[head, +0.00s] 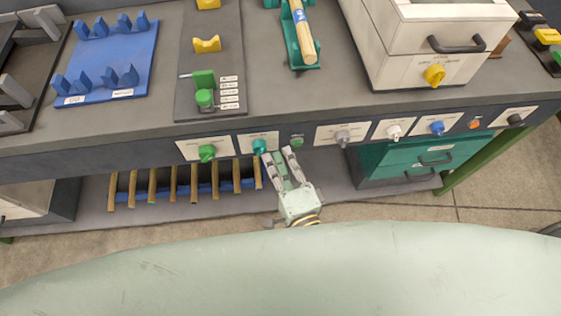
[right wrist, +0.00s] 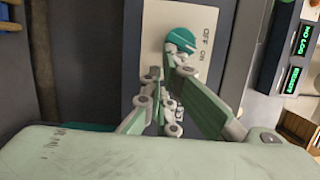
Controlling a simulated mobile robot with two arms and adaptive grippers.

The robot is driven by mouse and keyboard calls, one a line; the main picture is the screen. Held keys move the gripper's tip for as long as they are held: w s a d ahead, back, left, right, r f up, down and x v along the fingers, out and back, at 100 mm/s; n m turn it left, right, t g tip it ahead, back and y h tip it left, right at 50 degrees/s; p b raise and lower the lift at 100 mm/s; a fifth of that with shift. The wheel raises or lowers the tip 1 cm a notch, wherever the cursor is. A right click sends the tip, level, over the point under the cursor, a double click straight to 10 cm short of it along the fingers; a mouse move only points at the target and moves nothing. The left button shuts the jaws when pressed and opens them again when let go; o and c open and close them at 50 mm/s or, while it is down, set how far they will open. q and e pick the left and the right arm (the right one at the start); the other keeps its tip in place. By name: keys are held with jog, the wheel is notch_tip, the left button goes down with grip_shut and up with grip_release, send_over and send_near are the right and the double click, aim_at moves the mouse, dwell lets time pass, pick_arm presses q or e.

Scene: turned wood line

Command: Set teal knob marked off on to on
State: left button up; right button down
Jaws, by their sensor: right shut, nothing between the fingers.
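The teal knob (head: 259,147) sits on a white label plate on the front panel of the bench. In the right wrist view the teal knob (right wrist: 181,41) is close up, with the words OFF and ON printed beside it. A pale line crosses its face; I cannot tell surely which word it points to. My right gripper (head: 280,153) is just right of the knob and in front of the panel. In the right wrist view my right gripper (right wrist: 163,73) is shut and empty, one fingertip overlapping the knob's lower edge; contact is unclear. My left gripper is not in view.
A green knob (head: 207,152) is left of the teal one, and a small green button (head: 297,142) is right of it. Grey, white and blue knobs follow along the panel. Teal drawers (head: 400,160) are lower right.

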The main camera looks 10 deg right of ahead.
jog(key=shift+a+f+m+b, duration=0.2)
jog(key=shift+f+m+b, duration=0.3)
jog(key=shift+m+b, duration=0.2)
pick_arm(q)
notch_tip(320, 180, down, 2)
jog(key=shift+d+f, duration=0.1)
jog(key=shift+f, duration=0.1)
pick_arm(e)
jog(key=shift+a, duration=0.15)
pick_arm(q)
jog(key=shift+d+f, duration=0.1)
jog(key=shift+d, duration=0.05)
pick_arm(e)
jog(key=shift+s+a+f, duration=0.1)
jog(key=shift+a+f, duration=0.2)
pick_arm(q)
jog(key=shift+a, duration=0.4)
pick_arm(e)
jog(key=v, duration=0.8)
jog(key=shift+d+f, duration=0.15)
jog(key=shift+d, duration=0.1)
